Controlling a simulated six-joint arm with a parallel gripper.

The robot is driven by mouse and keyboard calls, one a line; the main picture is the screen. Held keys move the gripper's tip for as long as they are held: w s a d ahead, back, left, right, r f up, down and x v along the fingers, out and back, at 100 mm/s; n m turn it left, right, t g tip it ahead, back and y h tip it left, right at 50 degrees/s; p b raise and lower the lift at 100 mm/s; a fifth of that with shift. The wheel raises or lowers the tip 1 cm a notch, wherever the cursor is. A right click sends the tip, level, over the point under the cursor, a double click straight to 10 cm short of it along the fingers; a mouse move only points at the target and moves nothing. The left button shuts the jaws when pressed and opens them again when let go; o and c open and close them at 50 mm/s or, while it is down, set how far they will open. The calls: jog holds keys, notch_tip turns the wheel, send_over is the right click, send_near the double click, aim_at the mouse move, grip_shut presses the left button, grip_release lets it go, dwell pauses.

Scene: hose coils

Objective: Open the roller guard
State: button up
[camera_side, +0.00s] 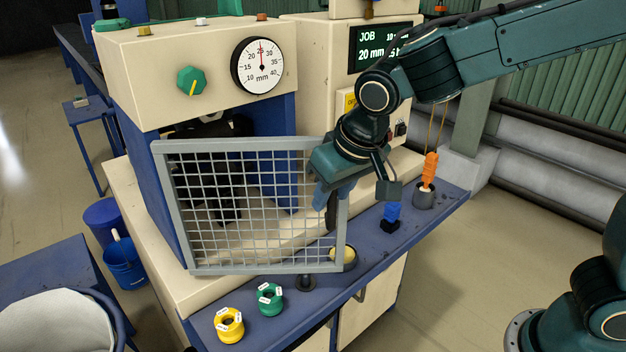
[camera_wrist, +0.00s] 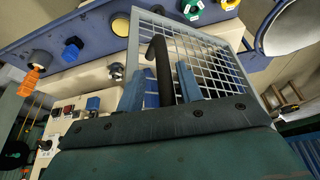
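The roller guard (camera_side: 250,266) is a grey framed mesh panel on the front of the cream and blue machine. Its left side is at the blue post, and its right side stands out over the blue ledge, so it looks partly swung out. Dark roller parts show behind the mesh. My gripper (camera_side: 332,196) is at the guard's right edge, fingers pointing down. In the wrist view the guard (camera_wrist: 196,38) lies beyond my gripper (camera_wrist: 162,78). A black curved handle (camera_wrist: 162,62) passes between the blue fingers, which look apart with gaps beside it. Contact is unclear.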

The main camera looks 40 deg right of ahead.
jog(key=v, duration=1.3)
jog(key=s+d+f, duration=0.2)
jog(key=s+d, duration=0.6)
jog(key=d, duration=0.3)
jog(key=shift+d+f+n+t, duration=0.25)
jog(key=shift+n+t, duration=0.05)
